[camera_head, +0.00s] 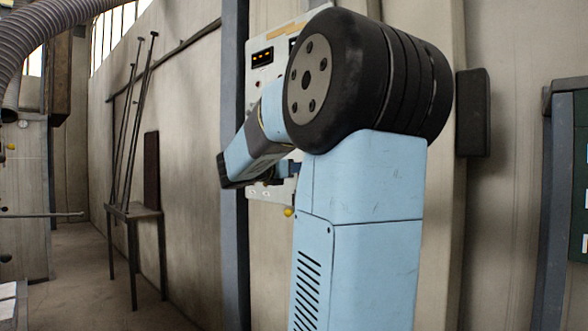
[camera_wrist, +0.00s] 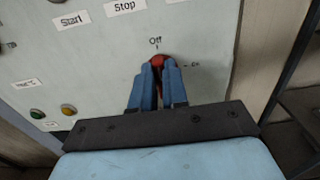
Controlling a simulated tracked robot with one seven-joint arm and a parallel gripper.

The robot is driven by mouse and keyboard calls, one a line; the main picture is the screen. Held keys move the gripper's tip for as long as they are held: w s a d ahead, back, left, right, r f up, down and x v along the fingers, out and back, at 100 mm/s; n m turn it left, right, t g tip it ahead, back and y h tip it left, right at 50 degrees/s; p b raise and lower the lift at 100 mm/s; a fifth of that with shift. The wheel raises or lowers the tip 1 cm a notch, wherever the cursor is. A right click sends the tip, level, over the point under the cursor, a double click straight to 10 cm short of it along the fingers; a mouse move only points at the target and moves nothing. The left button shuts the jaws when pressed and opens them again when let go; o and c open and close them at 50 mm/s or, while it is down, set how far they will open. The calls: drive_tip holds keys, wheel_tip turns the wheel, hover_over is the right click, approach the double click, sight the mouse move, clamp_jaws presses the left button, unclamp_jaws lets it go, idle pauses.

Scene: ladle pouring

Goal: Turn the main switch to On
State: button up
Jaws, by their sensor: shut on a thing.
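In the wrist view the red main switch (camera_wrist: 158,59) sits on a pale control panel (camera_wrist: 100,60). An "Off" label is above it, and a small label that seems to read "On" is to its right. My gripper (camera_wrist: 159,70) has its two blue fingers shut on the red switch, one on each side. The fingers hide much of the switch, so I cannot tell exactly where it points. In the head view my arm covers the switch and most of the panel (camera_head: 261,78).
"Start" and "Stop" labels are on the panel above. In the head view a small table (camera_head: 133,211) with long rods stands at the left wall.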

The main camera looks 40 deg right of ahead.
drive_tip(key=shift+w+a, duration=0.1)
drive_tip(key=shift+a, duration=0.05)
clamp_jaws()
drive_tip(key=shift+m, duration=0.3)
drive_tip(key=shift+s+d+f+m, duration=0.1)
drive_tip(key=shift+s+f+m, duration=0.2)
drive_tip(key=shift+m, duration=2.6)
drive_tip(key=shift+s+d+f+m, duration=0.15)
drive_tip(key=shift+s+m, duration=0.1)
drive_tip(key=shift+m, duration=2.65)
drive_tip(key=shift+s+f+m, duration=0.25)
drive_tip(key=shift+s+m, duration=0.05)
drive_tip(key=shift+m, duration=2.6)
drive_tip(key=shift+f, duration=0.1)
drive_tip(key=o, duration=0.7)
unclamp_jaws()
